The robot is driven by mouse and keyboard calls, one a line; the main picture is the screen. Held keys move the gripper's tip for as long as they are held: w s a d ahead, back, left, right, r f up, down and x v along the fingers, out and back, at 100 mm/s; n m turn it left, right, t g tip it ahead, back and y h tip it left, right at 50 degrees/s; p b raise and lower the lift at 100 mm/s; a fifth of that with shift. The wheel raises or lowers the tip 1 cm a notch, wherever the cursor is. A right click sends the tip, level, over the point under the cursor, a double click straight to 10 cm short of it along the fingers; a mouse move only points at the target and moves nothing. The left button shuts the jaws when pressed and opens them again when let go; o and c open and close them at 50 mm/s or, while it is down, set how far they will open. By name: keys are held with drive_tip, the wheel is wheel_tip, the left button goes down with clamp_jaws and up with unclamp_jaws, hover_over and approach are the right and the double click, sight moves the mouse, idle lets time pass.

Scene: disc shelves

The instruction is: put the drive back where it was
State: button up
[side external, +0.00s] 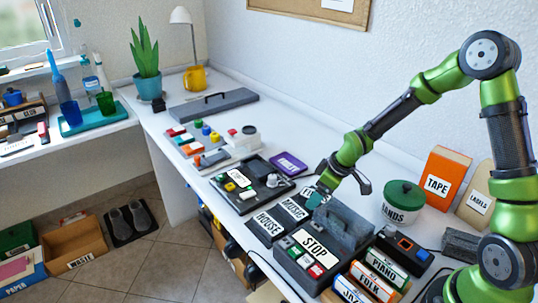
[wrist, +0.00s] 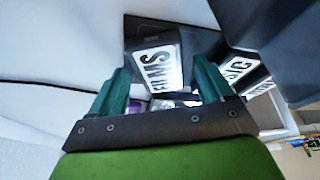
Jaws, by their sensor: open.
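Several dark, flat pieces with white labels lie in a row on the white desk: HOUSE (side external: 268,224), MUSIC (side external: 293,209) and one mostly hidden by my gripper. In the wrist view that last one reads FILMS (wrist: 157,66) and looks like a dark block. MUSIC (wrist: 240,70) shows to its right. I cannot tell which piece is the drive. My gripper (side external: 318,197) is low over the FILMS end of the row. Its teal fingers (wrist: 163,78) are open, with the FILMS block showing between and beyond them. I cannot tell whether they touch it.
A green HANDS tub (side external: 403,203) and orange TAPE box (side external: 440,178) stand behind. A purple box (side external: 289,164) and black tray (side external: 243,200) lie left.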

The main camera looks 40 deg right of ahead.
drive_tip(key=shift+r, duration=0.15)
drive_tip(key=v, duration=1.1)
drive_tip(key=s+a+r+m+t, duration=0.1)
drive_tip(key=s+a+r+m, duration=0.3)
drive_tip(key=s+r, duration=0.2)
drive_tip(key=s+a+r+m+t, duration=0.2)
drive_tip(key=s+a+r+m, duration=0.1)
drive_tip(key=s+r, duration=0.4)
drive_tip(key=s+m, duration=0.1)
drive_tip(key=s, duration=0.2)
drive_tip(key=shift+a+m, duration=0.3)
drive_tip(key=shift+a, duration=0.1)
